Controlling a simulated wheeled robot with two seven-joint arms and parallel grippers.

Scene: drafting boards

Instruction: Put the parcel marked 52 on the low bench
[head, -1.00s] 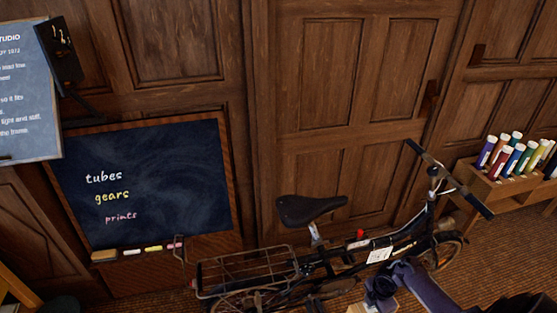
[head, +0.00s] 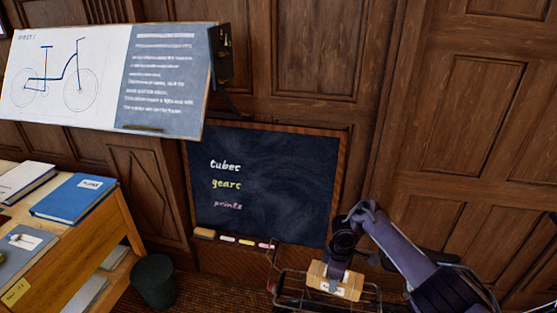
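My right gripper (head: 336,284) comes in from the right at the bottom of the head view. It appears shut on a small tan parcel (head: 318,276) with a white label. The label's marking is too small to read. My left gripper is not in view. No bench that I can name for sure as the low bench is in view.
A wooden table (head: 125,218) with a blue book (head: 74,197) and other books stands at the left. A dark bin (head: 155,281) is beside it. A chalkboard (head: 265,185) and a tilted drafting board (head: 165,75) are behind.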

